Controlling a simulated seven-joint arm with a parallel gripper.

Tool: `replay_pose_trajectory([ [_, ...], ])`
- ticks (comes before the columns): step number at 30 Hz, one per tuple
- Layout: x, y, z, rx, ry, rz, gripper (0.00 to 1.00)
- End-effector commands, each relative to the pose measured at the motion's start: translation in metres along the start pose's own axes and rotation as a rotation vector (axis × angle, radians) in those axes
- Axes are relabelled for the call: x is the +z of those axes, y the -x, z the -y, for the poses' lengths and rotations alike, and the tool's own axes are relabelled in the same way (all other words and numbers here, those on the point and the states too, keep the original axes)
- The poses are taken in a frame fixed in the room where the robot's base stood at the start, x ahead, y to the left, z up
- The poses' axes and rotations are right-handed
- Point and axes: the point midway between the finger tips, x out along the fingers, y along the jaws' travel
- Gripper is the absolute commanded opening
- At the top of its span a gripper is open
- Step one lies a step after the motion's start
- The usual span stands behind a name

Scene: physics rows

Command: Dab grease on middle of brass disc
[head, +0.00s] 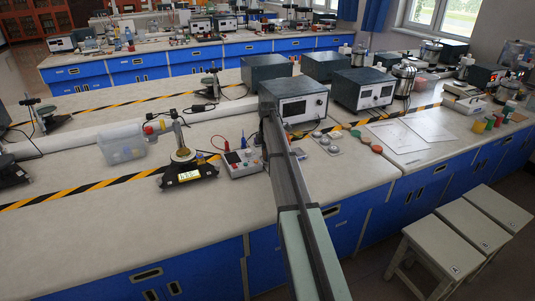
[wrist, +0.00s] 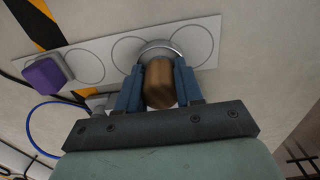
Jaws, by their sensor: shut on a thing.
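In the head view my fingers and the held block cannot be made out. No grease can be made out for certain in either view.
The white strip with printed circles (wrist: 85,65) bears a purple block (wrist: 46,76). A red-and-white meter box (head: 243,162) with cables stands between the stand and my arm. A clear plastic box (head: 122,145) is left of the stand. The front bench top (head: 130,235) is clear.

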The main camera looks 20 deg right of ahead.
Motion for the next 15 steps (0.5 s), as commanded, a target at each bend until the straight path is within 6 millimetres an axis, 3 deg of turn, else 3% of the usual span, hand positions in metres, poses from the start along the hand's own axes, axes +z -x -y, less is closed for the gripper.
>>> replay_pose_trajectory([
  [15,-0.0007,-0.0002,0.0023,-0.008,0.0,-0.003,0.11],
])
